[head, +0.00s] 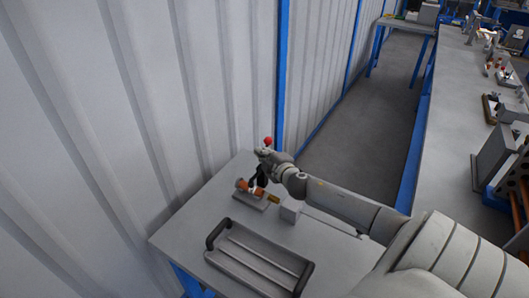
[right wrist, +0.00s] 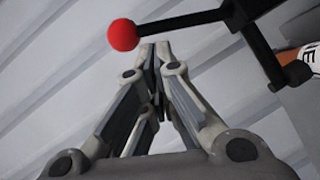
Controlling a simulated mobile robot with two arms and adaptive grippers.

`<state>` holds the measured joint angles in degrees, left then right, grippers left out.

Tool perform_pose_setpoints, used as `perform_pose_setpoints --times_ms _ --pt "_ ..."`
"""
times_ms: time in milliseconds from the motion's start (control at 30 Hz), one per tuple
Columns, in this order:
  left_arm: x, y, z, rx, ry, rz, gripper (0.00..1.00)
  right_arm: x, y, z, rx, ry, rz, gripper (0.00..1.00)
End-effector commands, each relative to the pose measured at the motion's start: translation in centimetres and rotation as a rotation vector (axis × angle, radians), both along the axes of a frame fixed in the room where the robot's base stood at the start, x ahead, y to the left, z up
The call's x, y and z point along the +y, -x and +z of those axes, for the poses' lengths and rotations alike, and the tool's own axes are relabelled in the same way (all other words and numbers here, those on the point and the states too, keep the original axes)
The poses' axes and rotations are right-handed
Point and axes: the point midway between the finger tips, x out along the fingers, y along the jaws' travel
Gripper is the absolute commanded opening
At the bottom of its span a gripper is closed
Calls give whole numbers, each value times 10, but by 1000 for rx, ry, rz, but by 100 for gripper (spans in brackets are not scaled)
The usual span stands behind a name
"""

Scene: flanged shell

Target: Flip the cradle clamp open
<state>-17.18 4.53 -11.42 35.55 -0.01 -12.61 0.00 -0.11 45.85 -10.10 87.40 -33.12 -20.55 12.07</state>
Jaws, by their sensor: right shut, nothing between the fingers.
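The cradle clamp is a black lever (right wrist: 190,20) with a red ball knob (right wrist: 122,34). In the head view the red knob (head: 267,141) stands high, above the cradle base (head: 249,201) on the small table. An orange part (head: 241,185) lies in the cradle; its edge with a white label shows at the right of the right wrist view (right wrist: 309,58). My right gripper (head: 262,153) is shut and empty beside the lever, just below the knob. In the right wrist view its fingertips (right wrist: 155,50) are close to the black bar; I cannot tell whether they touch. My left gripper is out of view.
A grey tray with black handles (head: 262,258) lies at the table's front. A pale block (head: 291,210) stands right of the cradle. The ribbed wall (head: 215,85) is close behind the table. A long bench (head: 447,120) with several fixtures runs along the right, across an open floor (head: 365,115).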

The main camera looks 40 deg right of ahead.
Motion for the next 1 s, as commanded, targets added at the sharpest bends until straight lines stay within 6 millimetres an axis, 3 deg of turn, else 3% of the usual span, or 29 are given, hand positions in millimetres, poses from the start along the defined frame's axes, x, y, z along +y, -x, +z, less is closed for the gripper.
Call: perform_pose_setpoints --times_ms 567,1000 --pt "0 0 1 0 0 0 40 -7 -4 -3 0 -2 0 0" --pt "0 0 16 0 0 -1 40 -15 -5 0 20 -71 -1 0"
